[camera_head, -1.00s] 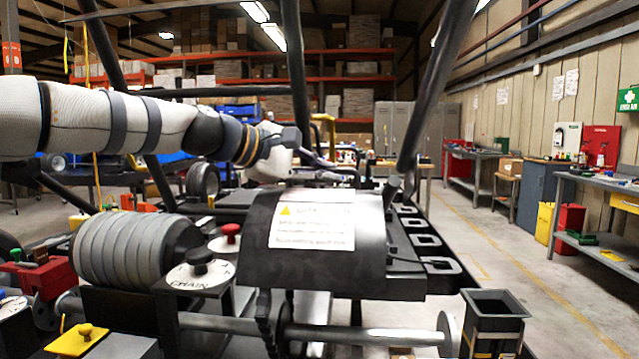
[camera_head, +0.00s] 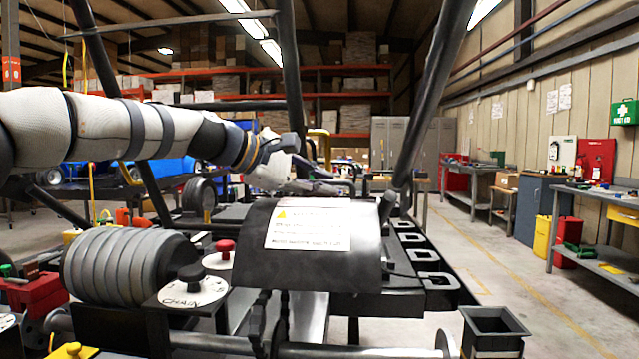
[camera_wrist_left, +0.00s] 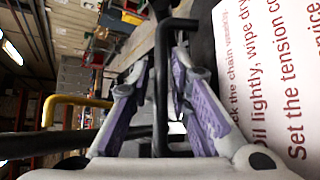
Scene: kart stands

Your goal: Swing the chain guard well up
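The chain guard (camera_head: 345,262) is a curved black cover with a white warning label (camera_head: 308,226). In the head view it lies down over the chain area at the middle of the kart stand. My left gripper (camera_head: 318,187) is just behind the guard's upper edge, and its fingertips are small and hard to make out there. In the left wrist view my left gripper (camera_wrist_left: 165,105) has its purple-padded fingers apart, with a black bar (camera_wrist_left: 160,75) running between them. I see no clear contact on the bar. The printed label fills the right of that view. My right gripper is not in view.
A ribbed grey cylinder (camera_head: 130,262) and a round plate marked CHAIN with a black knob (camera_head: 191,277) stand left of the guard. Dark frame tubes (camera_head: 293,70) rise behind it. An open dark box (camera_head: 493,325) is at front right. The floor aisle on the right is clear.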

